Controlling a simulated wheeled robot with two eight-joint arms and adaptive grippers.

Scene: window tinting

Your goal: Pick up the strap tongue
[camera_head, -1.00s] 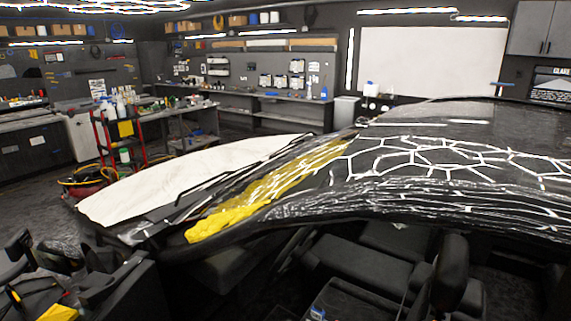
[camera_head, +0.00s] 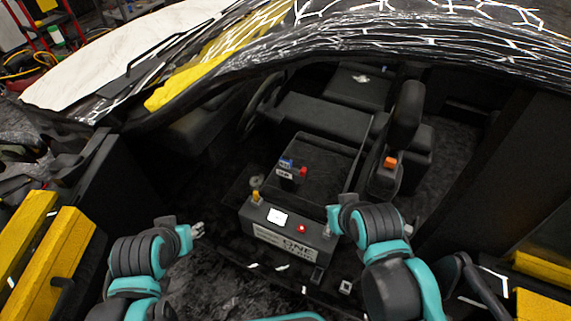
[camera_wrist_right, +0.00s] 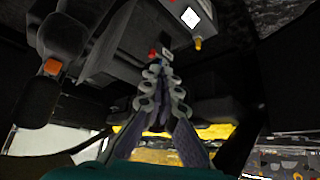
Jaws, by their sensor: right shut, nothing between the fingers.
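I cannot identify the strap tongue with certainty. A small pale piece with a dark opening (camera_head: 346,287) lies low in the car, below the right gripper in the head view; it may be the tongue. My right gripper (camera_head: 333,218) is at the right end of the black box, partly hidden by its own arm. In the right wrist view its fingers (camera_wrist_right: 163,95) are together, with nothing between them. My left gripper (camera_head: 199,230) hangs over the dark floor, left of the box and apart from it; its fingers are too small to judge.
The black box (camera_head: 262,235) has a white label, a red button and a yellow knob. The patterned car roof edge (camera_head: 400,45) crosses above. Yellow-topped pieces (camera_head: 60,255) stand at left.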

